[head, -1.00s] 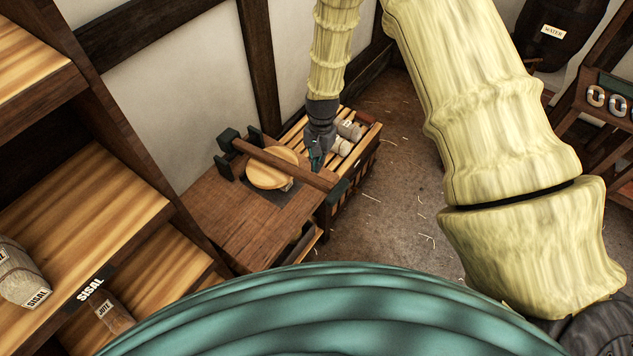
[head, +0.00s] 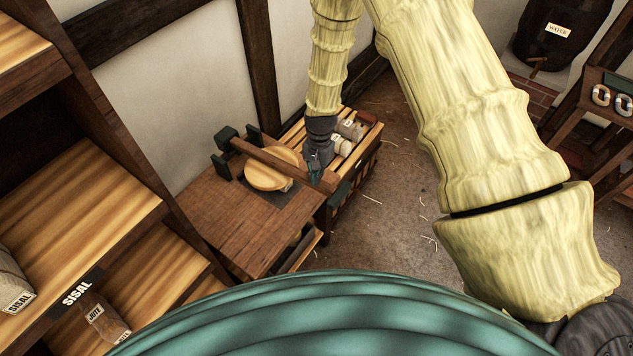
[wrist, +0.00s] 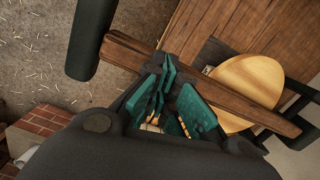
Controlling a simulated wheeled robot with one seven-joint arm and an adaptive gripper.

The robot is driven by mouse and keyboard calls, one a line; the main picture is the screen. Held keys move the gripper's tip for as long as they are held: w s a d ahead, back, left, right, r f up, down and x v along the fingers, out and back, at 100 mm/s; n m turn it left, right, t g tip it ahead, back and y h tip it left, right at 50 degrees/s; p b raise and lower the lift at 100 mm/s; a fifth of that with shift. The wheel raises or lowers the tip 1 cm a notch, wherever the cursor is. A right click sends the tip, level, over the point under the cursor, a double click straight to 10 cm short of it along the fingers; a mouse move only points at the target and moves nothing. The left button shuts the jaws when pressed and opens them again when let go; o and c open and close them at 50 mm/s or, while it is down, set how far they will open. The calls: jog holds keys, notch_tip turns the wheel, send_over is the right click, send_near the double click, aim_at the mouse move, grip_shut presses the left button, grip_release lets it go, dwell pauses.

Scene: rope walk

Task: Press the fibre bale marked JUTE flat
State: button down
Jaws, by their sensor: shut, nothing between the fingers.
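The press has a brown wooden lever (head: 275,160) over a round pale wooden plate (head: 270,172) on a brown bench (head: 225,215). A small pale bit of something shows under the plate's edge; its label is not readable. My gripper (head: 315,173) is shut and empty, at the lever's free end; contact cannot be told. In the wrist view the green fingers (wrist: 170,88) point at the lever (wrist: 140,58), with the round plate (wrist: 250,90) to the right. A bale marked JUTE (head: 103,321) lies on the lower shelf at left.
A slatted rack (head: 367,140) with several pale rolls stands behind the bench. Shelving marked SISAL (head: 90,225) is at left, with a SISAL bale (head: 12,285). A dark WATER barrel (head: 545,45) and a dark wooden stand (head: 600,130) are at right. Straw-strewn floor (head: 385,215) is open between.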

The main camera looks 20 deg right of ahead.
jog(key=shift+f+b, duration=1.25)
jog(key=shift+f, duration=0.95)
jog(key=shift+s, duration=0.1)
jog(key=shift+f, duration=0.1)
jog(key=w+d, duration=0.1)
jog(key=w+d+r, duration=0.1)
jog(key=shift+w+d, duration=0.1)
jog(key=shift+w, duration=0.2)
jog(key=shift+r, duration=0.1)
notch_tip(320, 180, up, 12)
jog(key=shift+w+d+f, duration=0.2)
jog(key=shift+w+d, duration=0.15)
jog(key=shift+w, duration=0.1)
jog(key=shift+s, duration=0.1)
